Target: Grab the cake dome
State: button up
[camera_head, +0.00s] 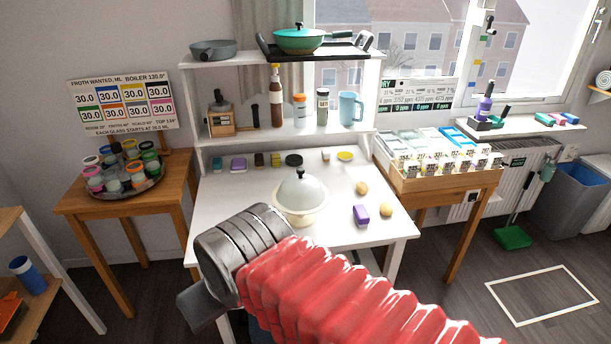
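The cake dome (301,190) is a pale, translucent rounded cover with a small dark knob on top. It sits on a cream round base (301,213) on the white table, near the middle of the view. My arm, with its red ribbed sleeve and grey metal wrist, reaches in from the lower right and ends left of and in front of the dome. My gripper (200,305) shows as a dark shape at the lower left of the wrist, apart from the dome and nearer to the camera. Its fingers are not clear, so its opening cannot be made out.
On the white table (232,205), two egg-like items (386,210) and a purple block (360,214) lie right of the dome. Small coloured blocks line the back. A shelf (290,137) with bottles and a blue mug (350,108) stands behind. The tabletop left of the dome is clear.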

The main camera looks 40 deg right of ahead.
aim_at(300, 191)
jog(key=z, duration=0.3)
jog(key=i, duration=1.05)
jog(key=z, duration=0.3)
